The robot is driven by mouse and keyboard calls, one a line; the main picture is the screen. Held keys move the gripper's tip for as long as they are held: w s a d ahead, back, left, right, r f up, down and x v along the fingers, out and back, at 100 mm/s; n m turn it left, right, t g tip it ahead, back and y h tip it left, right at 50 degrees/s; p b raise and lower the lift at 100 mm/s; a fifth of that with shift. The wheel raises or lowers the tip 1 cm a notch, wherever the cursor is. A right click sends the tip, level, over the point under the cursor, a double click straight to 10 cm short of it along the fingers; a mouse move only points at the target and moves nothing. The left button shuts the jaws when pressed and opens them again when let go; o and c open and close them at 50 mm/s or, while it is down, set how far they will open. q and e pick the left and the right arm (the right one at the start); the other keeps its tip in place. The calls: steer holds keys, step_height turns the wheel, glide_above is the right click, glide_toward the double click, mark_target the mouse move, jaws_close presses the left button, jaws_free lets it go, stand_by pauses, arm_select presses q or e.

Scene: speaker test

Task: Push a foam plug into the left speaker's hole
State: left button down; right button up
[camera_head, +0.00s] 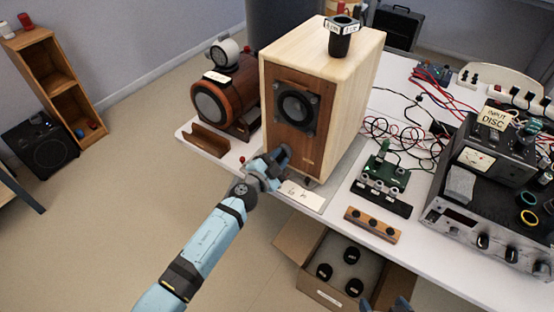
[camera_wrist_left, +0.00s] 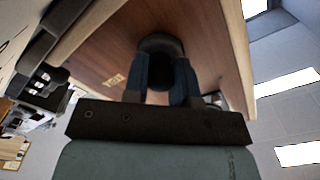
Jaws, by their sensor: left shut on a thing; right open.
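A light wooden speaker (camera_head: 345,95) stands on the white table, its brown front panel (camera_head: 277,85) carrying a black driver (camera_head: 296,108). My left gripper (camera_head: 281,156) is at the low part of this panel. In the left wrist view, the left gripper (camera_wrist_left: 160,75) is shut on a dark round plug (camera_wrist_left: 160,44), which is at the brown panel (camera_wrist_left: 205,45). The plug covers whatever lies behind it, so I cannot tell how far it is in. My right gripper (camera_head: 388,306) shows only partly at the bottom edge of the head view, open.
An open cardboard box (camera_head: 318,287) below the table edge holds several black round plugs (camera_head: 324,271). A dark cup-like object (camera_head: 340,42) stands on the speaker. A brown drum-shaped unit (camera_head: 222,100) is left; circuit boards (camera_head: 382,175), cables and an amplifier (camera_head: 480,215) are right.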

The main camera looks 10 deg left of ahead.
steer(key=shift+s, duration=0.15)
arm_select(q)
steer(key=c, duration=0.8)
jaws_free()
steer(key=shift+c, duration=0.2)
arm_select(e)
steer(key=shift+s+f, duration=0.15)
steer(key=shift+s, duration=0.05)
steer(key=shift+d, duration=0.15)
arm_select(q)
steer(key=shift+s+a, duration=0.15)
steer(key=shift+s, duration=0.3)
steer(key=v, duration=1.2)
steer(key=shift+s, duration=0.35)
arm_select(e)
steer(key=shift+w, duration=0.1)
arm_select(q)
steer(key=shift+a, duration=0.15)
